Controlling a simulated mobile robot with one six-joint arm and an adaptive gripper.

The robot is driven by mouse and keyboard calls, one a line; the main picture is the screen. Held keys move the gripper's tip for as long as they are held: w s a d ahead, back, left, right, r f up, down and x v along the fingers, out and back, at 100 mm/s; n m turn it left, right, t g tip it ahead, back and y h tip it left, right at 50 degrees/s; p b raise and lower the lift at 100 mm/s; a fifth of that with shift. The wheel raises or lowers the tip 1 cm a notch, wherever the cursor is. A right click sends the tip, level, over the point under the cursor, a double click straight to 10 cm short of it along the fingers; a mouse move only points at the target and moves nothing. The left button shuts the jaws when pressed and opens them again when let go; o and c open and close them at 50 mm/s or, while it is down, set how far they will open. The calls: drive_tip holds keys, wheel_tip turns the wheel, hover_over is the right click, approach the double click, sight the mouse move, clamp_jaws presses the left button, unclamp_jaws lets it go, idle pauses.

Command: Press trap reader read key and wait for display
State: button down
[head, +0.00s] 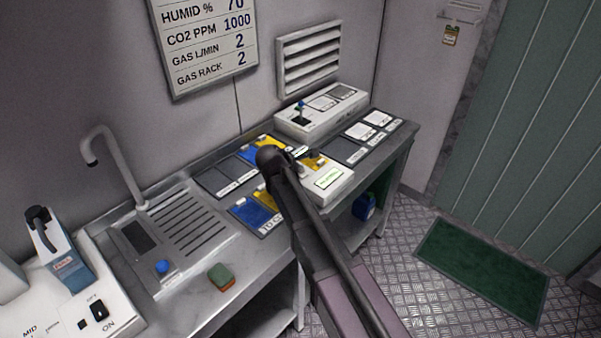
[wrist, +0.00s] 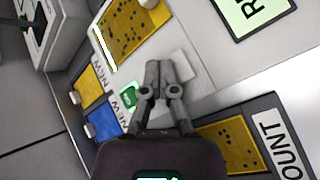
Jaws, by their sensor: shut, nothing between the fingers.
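The trap reader (head: 336,194) is a pale box on the steel bench with a lit green display (head: 329,177). In the wrist view the display (wrist: 256,12) shows the start of a word in dark letters, cut off by the frame edge. A yellow dotted trap card (wrist: 133,28) lies on the reader. A small green key (wrist: 128,97) shows left of my fingers. My gripper (wrist: 168,70) is shut and empty, with its fingertips over the reader's pale top, right of the green key. I cannot tell whether the tips touch it. In the head view my arm hides the fingertips.
Blue and yellow cards (head: 253,214) lie on labelled mats beside the reader. A white device (head: 322,112) stands behind. A sink with a tap (head: 112,160), a red-and-green sponge (head: 221,277) and a switch box (head: 85,310) are left. A green mat (head: 482,271) lies on the floor.

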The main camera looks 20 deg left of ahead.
drive_tip(key=shift+r, duration=0.1)
idle(0.3)
drive_tip(key=shift+r+p, duration=0.8)
drive_tip(key=shift+p, duration=0.2)
wheel_tip(320, 180, up, 5)
drive_tip(key=p, duration=0.5)
idle(0.7)
